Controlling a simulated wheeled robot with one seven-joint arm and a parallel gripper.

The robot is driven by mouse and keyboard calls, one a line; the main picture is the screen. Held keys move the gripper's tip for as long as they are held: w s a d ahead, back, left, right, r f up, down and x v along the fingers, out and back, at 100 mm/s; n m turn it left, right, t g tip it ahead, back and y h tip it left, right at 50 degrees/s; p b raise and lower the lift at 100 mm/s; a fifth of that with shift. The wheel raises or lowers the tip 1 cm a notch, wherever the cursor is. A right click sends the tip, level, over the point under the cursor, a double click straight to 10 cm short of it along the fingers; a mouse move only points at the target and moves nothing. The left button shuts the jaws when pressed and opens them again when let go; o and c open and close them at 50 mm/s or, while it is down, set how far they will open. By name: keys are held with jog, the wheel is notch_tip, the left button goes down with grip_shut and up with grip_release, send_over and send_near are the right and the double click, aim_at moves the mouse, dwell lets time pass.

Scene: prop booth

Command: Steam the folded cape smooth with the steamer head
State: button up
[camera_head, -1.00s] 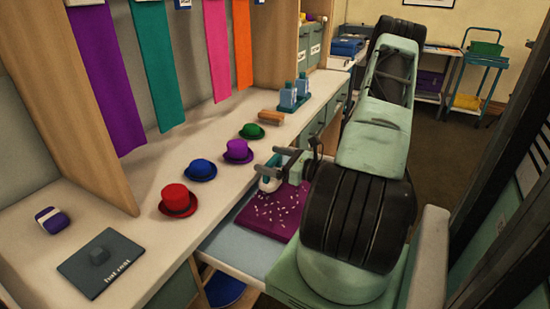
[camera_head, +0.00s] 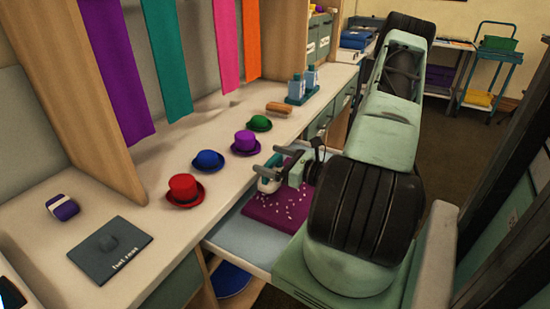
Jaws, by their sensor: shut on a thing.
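The folded cape (camera_head: 262,216) is a flat purple cloth with many small pale marks scattered over it. It lies on a pale blue pull-out board (camera_head: 232,236) beside the counter. The steamer head (camera_head: 268,184), white and teal, is over the cape's far left part; I cannot tell whether it touches the cloth. My gripper (camera_head: 275,170) is shut on the steamer head. My arm hides the cape's right side and part of the board.
Red (camera_head: 185,189), blue (camera_head: 208,161), purple (camera_head: 246,143) and green (camera_head: 259,123) hats stand along the counter. Blue bottles (camera_head: 303,84) stand on a teal tray farther back. A dark plate (camera_head: 104,250) and a small purple-and-white item (camera_head: 63,207) lie at the front left.

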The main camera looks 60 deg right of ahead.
jog(key=shift+s+a+p, duration=0.15)
jog(key=shift+a+p, duration=0.15)
jog(key=shift+a, duration=1.3)
jog(key=shift+a+r+p, duration=0.15)
jog(key=shift+a+p, duration=0.3)
jog(key=shift+p, duration=0.2)
jog(key=shift+s+a+p, duration=0.1)
jog(key=shift+a+p, duration=0.75)
jog(key=shift+p, duration=0.05)
jog(key=shift+a, duration=0.1)
notch_tip(320, 180, up, 15)
jog(key=p, duration=1.5)
send_over(270, 166)
jog(key=a, duration=0.3)
jog(key=shift+w, duration=0.35)
